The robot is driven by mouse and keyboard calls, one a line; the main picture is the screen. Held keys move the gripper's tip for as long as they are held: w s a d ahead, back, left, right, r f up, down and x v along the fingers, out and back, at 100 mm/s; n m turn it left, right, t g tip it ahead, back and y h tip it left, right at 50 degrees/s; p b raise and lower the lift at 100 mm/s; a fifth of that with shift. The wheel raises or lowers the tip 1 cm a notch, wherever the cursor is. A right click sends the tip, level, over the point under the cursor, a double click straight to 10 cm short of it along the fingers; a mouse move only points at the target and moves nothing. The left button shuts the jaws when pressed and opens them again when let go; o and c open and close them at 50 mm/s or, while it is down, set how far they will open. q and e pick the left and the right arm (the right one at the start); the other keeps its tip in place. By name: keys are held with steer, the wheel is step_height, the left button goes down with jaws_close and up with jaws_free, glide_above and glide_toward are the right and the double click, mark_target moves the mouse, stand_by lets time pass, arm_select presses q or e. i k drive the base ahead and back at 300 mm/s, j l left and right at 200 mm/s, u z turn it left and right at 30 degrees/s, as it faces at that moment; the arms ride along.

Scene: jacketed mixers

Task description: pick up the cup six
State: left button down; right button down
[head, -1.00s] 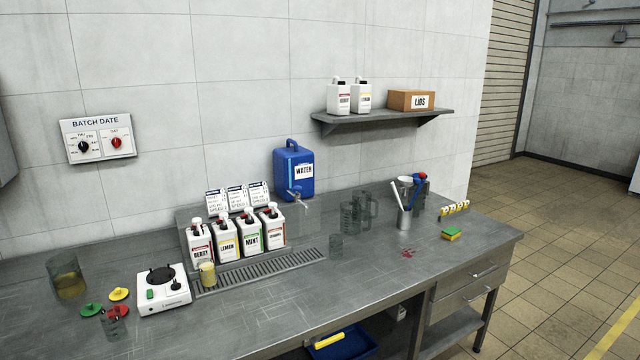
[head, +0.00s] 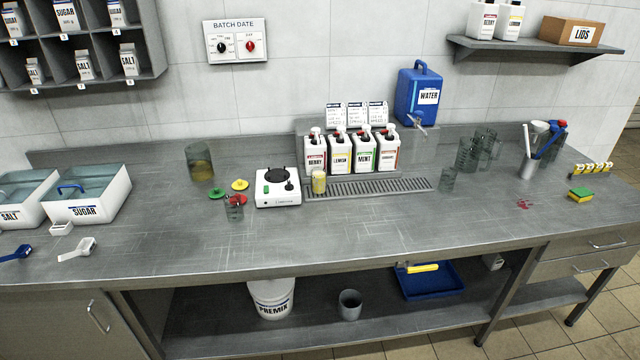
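Several clear cups stand on the steel bench, and I cannot read a number on any of them. A large clear vessel (head: 201,163) with amber liquid stands at the back left. A small clear cup (head: 234,209) stands by the coloured lids. A cup with yellow contents (head: 319,181) stands in front of the syrup bottles. An empty clear cup (head: 447,180) stands right of the drain grille. Clear jugs (head: 467,155) stand behind it. A grey cup (head: 349,304) is on the lower shelf. Neither of my grippers is in view.
A white hot plate (head: 278,190) sits mid-bench. White SALT and SUGAR bins (head: 84,209) and scoops (head: 77,249) are at left. A PREMIX bucket (head: 271,299) and blue tray (head: 428,281) are below. The bench's front middle (head: 340,235) is clear.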

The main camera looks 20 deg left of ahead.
mark_target(319, 181)
steer(key=i+l+u, duration=0.1)
steer(key=i+l, duration=0.15)
steer(key=i+l+u, duration=0.1)
steer(key=l, duration=0.25)
steer(key=i+l+u, duration=0.1)
steer(key=i+l, duration=0.2)
steer(key=i+l+u, duration=0.1)
steer(key=l, duration=0.25)
steer(key=i+l+u, duration=0.1)
steer(key=i+l, duration=0.15)
steer(key=l, duration=0.15)
